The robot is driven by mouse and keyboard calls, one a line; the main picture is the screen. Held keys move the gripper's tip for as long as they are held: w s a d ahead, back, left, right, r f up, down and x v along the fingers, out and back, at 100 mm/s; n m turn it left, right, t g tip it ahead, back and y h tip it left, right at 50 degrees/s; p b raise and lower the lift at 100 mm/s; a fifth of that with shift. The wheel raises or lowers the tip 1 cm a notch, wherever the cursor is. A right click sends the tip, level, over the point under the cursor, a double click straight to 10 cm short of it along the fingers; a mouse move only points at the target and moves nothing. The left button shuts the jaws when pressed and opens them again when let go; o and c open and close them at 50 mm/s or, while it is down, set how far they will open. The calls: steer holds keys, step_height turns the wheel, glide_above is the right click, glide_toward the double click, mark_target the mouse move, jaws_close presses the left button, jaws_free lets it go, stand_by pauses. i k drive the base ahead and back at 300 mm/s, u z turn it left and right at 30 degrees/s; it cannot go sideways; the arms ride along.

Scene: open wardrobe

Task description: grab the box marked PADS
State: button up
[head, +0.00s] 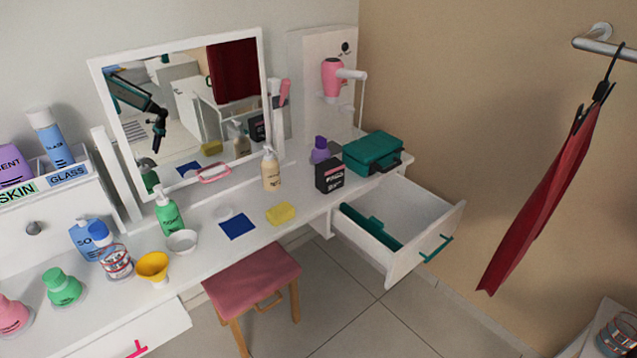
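A small black box (329,176) with a pale label stands upright on the white dressing table, towards its right end. The lettering is too small to read for certain; it is the likely PADS box. A purple bottle (320,151) stands just behind it, and a teal case (372,152) lies behind and to its right. My gripper shows only as a small dark reflection in the mirror (158,135), hanging below my arm. It is not seen directly near the box, and its opening is too small to judge.
The drawer (410,222) below the box is open, with a teal thing inside. A cream pump bottle (271,170) and yellow sponge (281,214) stand left of the box. A pink stool (252,280) is in front. A red garment (540,195) hangs at right.

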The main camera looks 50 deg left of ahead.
mark_target(329, 174)
steer(key=k, duration=0.7)
steer(key=u, duration=2.3)
steer(key=i, duration=0.6)
steer(key=z, duration=0.15)
